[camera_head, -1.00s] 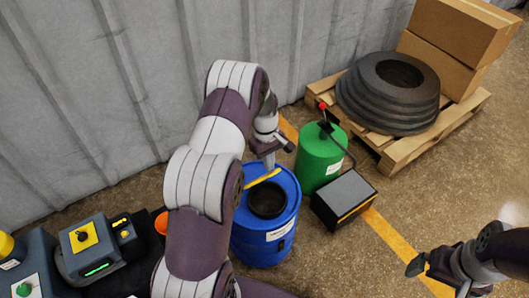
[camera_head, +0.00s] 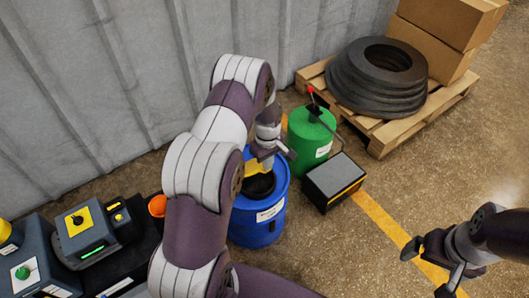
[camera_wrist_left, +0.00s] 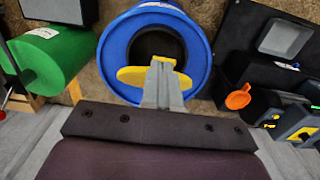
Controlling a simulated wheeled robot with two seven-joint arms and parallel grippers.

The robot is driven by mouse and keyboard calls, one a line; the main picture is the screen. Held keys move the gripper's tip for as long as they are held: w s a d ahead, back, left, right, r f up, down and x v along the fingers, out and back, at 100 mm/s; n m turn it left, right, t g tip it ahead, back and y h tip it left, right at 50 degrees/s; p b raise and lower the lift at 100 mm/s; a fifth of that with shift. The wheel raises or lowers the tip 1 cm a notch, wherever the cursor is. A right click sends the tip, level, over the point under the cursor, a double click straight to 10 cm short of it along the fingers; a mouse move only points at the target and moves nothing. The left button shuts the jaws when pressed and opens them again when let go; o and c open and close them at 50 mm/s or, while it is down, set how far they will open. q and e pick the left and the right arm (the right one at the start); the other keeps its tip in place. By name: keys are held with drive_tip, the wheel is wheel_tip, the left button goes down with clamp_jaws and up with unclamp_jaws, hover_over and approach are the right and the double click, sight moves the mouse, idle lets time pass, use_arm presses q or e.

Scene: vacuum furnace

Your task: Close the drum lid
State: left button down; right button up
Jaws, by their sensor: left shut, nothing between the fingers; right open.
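The blue drum (camera_head: 258,226) stands upright on the floor, with its dark round opening (camera_head: 259,187) partly uncovered. The yellow lid (camera_head: 257,168) is at the far side of the opening, tilted. In the left wrist view the lid (camera_wrist_left: 132,76) shows on both sides of my fingers, overlapping the lower part of the drum's opening (camera_wrist_left: 158,43). My left gripper (camera_head: 264,157) is shut and empty, right at the lid; whether it touches the lid is unclear. My right gripper (camera_head: 426,268) is open and empty above the floor at lower right, away from the drum.
A green drum (camera_head: 311,142) and a black box (camera_head: 334,182) stand right of the blue drum. A pallet (camera_head: 384,136) with black rings and cartons is at the back right. Control boxes (camera_head: 84,234) and an orange cup (camera_head: 157,206) are at left. A grey wall stands behind.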

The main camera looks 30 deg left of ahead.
use_arm(q)
drive_tip(key=s+d+f+b, duration=0.1)
drive_tip(key=d+f, duration=0.1)
drive_tip(key=f, duration=0.2)
drive_tip(key=s+d+f+b, duration=0.1)
drive_tip(key=d+f, duration=0.1)
drive_tip(key=f, duration=0.2)
drive_tip(key=s+d+f+b, duration=0.1)
drive_tip(key=d+f, duration=0.1)
drive_tip(key=f, duration=0.3)
drive_tip(key=shift+s+d, duration=0.2)
drive_tip(key=shift+s+f, duration=0.1)
drive_tip(key=s+d+r+p, duration=0.3)
drive_tip(key=d+r+p, duration=0.2)
drive_tip(key=r, duration=0.6)
drive_tip(key=shift+d+p, duration=0.35)
drive_tip(key=shift+d, duration=0.5)
